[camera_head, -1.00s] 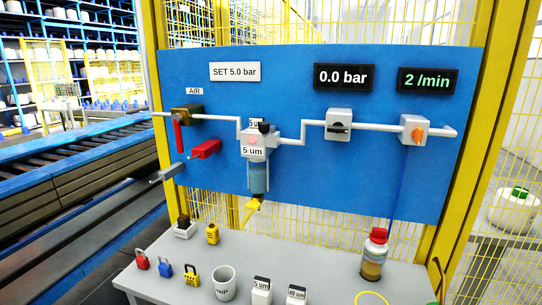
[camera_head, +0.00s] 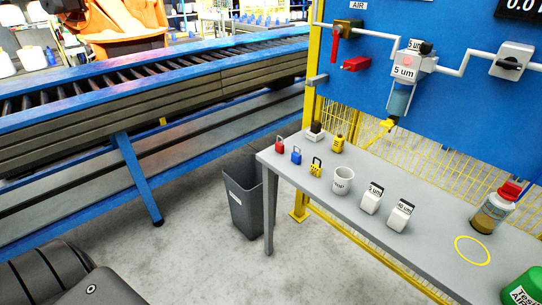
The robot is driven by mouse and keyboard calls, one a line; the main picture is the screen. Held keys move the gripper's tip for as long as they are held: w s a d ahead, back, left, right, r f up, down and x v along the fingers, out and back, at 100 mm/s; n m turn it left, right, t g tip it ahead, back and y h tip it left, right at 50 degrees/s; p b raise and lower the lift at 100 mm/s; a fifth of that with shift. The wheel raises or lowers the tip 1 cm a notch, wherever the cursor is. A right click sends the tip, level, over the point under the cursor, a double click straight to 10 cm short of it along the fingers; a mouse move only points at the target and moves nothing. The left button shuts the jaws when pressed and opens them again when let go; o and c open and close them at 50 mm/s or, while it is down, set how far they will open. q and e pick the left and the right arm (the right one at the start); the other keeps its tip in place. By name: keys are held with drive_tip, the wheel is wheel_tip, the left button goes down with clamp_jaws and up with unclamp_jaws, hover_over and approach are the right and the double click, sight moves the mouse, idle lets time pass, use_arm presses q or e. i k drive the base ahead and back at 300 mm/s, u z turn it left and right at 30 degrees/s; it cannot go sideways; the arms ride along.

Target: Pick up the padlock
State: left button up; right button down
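A red padlock (camera_head: 280,146) stands near the left end of the grey table (camera_head: 420,215). A blue padlock (camera_head: 296,156) stands just to its right. A yellow padlock (camera_head: 315,168) with a dark shackle stands right of the blue one. The padlocks stand upright and apart from each other, close to the table's front edge. Neither of my grippers is in view.
Behind the padlocks are a small white and dark block (camera_head: 314,131) and a yellow object (camera_head: 338,144). A white cup (camera_head: 344,180) and two white filter boxes (camera_head: 371,199) stand to the right. A grey bin (camera_head: 243,195) is on the floor left of the table.

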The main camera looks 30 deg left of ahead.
sight(279, 147)
drive_tip(key=u, duration=1.65)
drive_tip(key=i, duration=0.9)
drive_tip(key=z, duration=2.25)
